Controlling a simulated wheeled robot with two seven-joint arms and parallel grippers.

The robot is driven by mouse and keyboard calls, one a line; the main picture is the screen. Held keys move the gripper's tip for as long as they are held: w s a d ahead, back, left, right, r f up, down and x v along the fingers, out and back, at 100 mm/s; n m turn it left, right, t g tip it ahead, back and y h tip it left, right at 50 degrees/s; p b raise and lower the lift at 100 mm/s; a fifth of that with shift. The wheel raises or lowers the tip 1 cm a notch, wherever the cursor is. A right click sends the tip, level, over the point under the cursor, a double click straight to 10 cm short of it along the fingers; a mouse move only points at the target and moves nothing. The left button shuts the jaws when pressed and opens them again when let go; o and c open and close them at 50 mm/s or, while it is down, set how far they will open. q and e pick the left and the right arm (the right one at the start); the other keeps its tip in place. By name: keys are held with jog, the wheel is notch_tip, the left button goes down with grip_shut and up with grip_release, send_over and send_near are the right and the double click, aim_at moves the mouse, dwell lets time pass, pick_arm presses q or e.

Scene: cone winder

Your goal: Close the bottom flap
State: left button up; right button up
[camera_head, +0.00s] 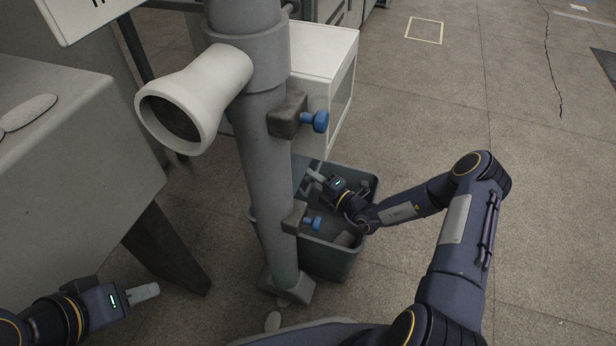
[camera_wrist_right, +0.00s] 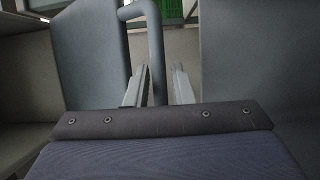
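My right gripper (camera_head: 315,177) is above the grey bin behind the column. In the right wrist view its two fingers (camera_wrist_right: 160,88) are apart. A bent grey bar (camera_wrist_right: 156,55) shows between them; I cannot tell whether they touch it. No part can be clearly made out as the bottom flap; the column and my right arm hide part of that area. My left gripper (camera_head: 143,293) is at the lower left, away from the column and pointing right. Its fingers overlap in this view, so their opening cannot be told.
A grey column (camera_head: 262,170) stands in the middle, with a pale funnel (camera_head: 205,90) and blue knobs (camera_head: 315,121) on it. The grey bin (camera_head: 330,260) is behind its base. A white cabinet (camera_head: 315,50) stands behind, and a grey machine (camera_head: 70,170) left. Floor at right is clear.

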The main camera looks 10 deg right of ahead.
jog(key=shift+w+a, duration=0.35)
jog(key=shift+w, duration=0.2)
jog(key=shift+w+a, duration=0.1)
jog(key=shift+w, duration=0.1)
grip_shut()
